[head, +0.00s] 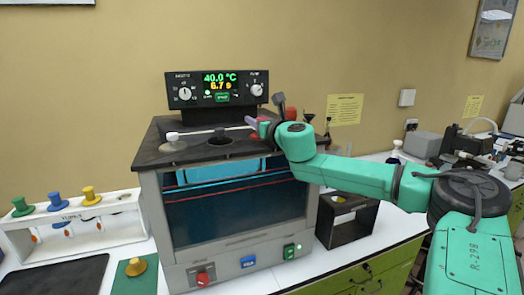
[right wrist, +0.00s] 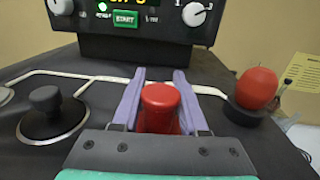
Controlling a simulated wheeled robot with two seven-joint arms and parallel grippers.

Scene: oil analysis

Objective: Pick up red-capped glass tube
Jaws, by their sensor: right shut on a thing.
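My right gripper (right wrist: 158,88) has its purple fingers on either side of a red cap (right wrist: 160,108), shut on it above the bath's dark top. The tube's glass below the cap is hidden. In the head view the right gripper (head: 253,123) is over the right part of the bath's top, and my arm covers much of it. A second red-topped piece (right wrist: 257,88) sits in a dark ring to the right of the fingers, apart from them. My left gripper is not in view.
The oil bath (head: 236,208) has a control panel (head: 217,90) behind its top. A black-knobbed lid (right wrist: 50,115) lies left of the fingers. A white rack (head: 75,222) with green, blue and yellow caps stands left. A dark open box (head: 347,220) stands right.

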